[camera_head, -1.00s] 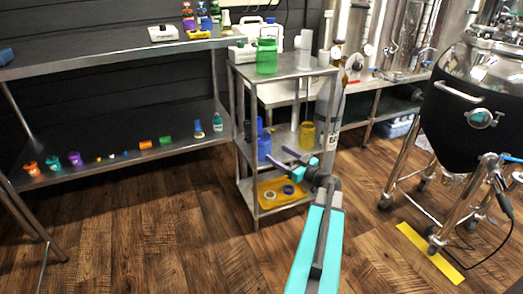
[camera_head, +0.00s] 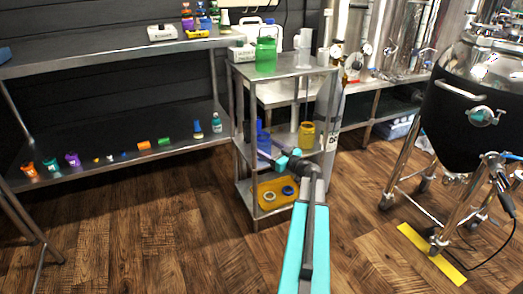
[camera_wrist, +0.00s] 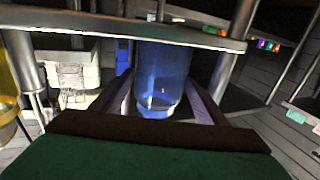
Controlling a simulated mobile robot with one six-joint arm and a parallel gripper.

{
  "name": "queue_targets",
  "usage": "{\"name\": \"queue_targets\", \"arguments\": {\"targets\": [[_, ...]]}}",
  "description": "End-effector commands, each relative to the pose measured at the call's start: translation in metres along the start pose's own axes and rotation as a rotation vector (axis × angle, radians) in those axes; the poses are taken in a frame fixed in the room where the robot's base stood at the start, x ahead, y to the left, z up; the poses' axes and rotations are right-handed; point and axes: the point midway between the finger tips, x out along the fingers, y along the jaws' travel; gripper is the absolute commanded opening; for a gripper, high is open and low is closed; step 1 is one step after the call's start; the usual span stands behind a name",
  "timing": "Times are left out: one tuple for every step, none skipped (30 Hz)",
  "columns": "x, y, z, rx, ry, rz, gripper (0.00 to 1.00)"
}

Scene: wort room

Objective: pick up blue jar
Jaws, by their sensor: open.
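The blue jar (camera_head: 263,138) stands on the middle shelf of the small metal rack, partly hidden by my gripper in the head view. In the wrist view the see-through blue jar (camera_wrist: 163,72) is upright between my two fingers. My gripper (camera_head: 267,156) reaches into the rack at the level of that shelf. It is open, with one finger on each side of the jar in the wrist view (camera_wrist: 160,95). I cannot tell whether either finger touches the jar.
A yellow jar (camera_head: 306,134) stands right of the blue one. A green jar (camera_head: 266,55) is on the rack top. A yellow tray (camera_head: 262,205) with rings lies on the lower shelf. The rack's top shelf edge (camera_wrist: 120,26) passes close above the jar. A steel vessel (camera_head: 475,120) stands at right.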

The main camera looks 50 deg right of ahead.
Motion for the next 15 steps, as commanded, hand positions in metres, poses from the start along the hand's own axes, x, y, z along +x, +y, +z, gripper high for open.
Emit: {"name": "queue_targets", "arguments": {"targets": [[0.000, 0.000, 0.000, 0.000, 0.000, 0.000, 0.67], [0.001, 0.000, 0.000, 0.000, 0.000, -0.001, 0.67], [0.002, 0.000, 0.001, 0.000, 0.000, -0.001, 0.67], [0.003, 0.000, 0.001, 0.000, 0.000, -0.001, 0.67], [0.005, 0.000, 0.001, 0.000, 0.000, -0.001, 0.67], [0.008, 0.000, 0.001, 0.000, 0.000, -0.001, 0.67], [0.010, 0.000, 0.002, 0.000, 0.000, -0.001, 0.67], [0.013, 0.001, 0.002, 0.000, 0.000, -0.002, 0.67], [0.018, 0.001, 0.002, 0.000, 0.000, -0.003, 0.67], [0.022, 0.001, 0.002, 0.000, 0.000, -0.003, 0.67], [0.026, 0.001, 0.002, -0.001, 0.000, -0.003, 0.67], [0.031, 0.001, 0.001, -0.002, 0.000, -0.003, 0.67], [0.035, 0.001, 0.001, -0.002, 0.000, -0.003, 0.67], [0.038, 0.001, 0.001, -0.002, 0.000, -0.003, 0.67], [0.042, 0.001, 0.001, -0.001, 0.000, -0.003, 0.67]]}}
